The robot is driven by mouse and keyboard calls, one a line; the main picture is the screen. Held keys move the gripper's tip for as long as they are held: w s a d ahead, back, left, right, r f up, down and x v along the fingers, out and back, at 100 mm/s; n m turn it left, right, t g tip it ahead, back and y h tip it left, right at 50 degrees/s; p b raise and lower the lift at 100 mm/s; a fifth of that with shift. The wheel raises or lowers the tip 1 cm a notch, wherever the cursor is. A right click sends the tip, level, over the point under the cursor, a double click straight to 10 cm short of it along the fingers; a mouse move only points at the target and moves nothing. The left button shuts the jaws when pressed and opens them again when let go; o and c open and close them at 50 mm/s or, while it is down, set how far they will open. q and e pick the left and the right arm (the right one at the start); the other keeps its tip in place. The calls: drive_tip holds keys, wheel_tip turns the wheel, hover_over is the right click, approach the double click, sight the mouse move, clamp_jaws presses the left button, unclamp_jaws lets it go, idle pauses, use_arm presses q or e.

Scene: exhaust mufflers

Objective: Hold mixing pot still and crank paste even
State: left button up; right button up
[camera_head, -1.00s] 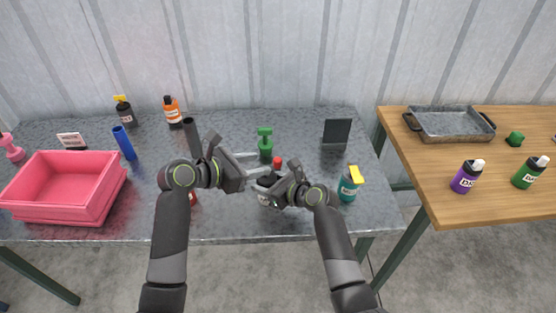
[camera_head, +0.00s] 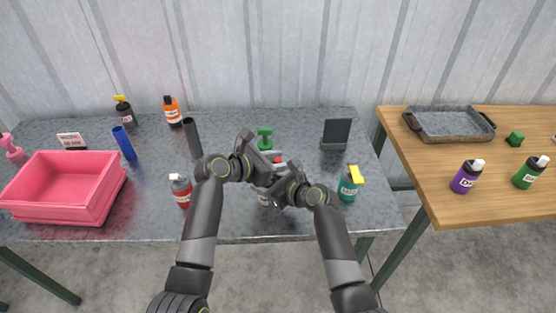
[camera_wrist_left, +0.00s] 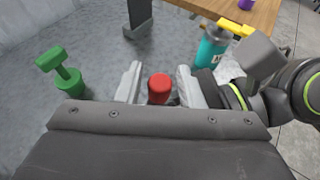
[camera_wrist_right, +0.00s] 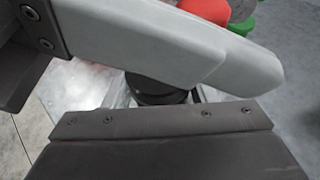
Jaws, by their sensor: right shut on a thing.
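The mixing pot (camera_head: 264,199) stands near the front middle of the grey table, mostly hidden by my grippers in the head view. Its dark body (camera_wrist_right: 158,88) shows in the right wrist view. A red crank knob (camera_wrist_left: 160,88) sits above it, and shows as a small red spot (camera_head: 278,160) in the head view. My left gripper (camera_wrist_left: 160,80) is open, with its two pale fingers on either side of the knob and gaps visible beside it. My right gripper (camera_head: 271,194) is shut on the pot from the right.
A green pump-like item (camera_head: 265,138) stands just behind the pot. A teal bottle with a yellow top (camera_head: 348,187) stands close to my right wrist. A pink bin (camera_head: 65,208) fills the left end.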

use_arm(q)
clamp_jaws()
drive_tip(key=shift+g, duration=0.3)
drive_tip(key=shift+s+a+f+m+g+h, duration=0.1)
drive_tip(key=shift+s+a+m+g+h, duration=0.25)
drive_tip(key=shift+m+g, duration=1.55)
drive_tip(key=shift+s+a+r+m+g+h, duration=0.1)
drive_tip(key=shift+s+m+g, duration=0.4)
drive_tip(key=shift+m+g, duration=1.4)
drive_tip(key=shift+s+a+f+m+g+h, duration=0.2)
drive_tip(key=shift+s+m+g, duration=0.25)
drive_tip(key=shift+m+g, duration=1.4)
drive_tip(key=shift+s+a+r+m+g+y, duration=0.1)
drive_tip(key=shift+s+m+g+y, duration=0.15)
drive_tip(key=shift+g, duration=0.5)
drive_tip(key=shift+o, duration=1.2)
unclamp_jaws()
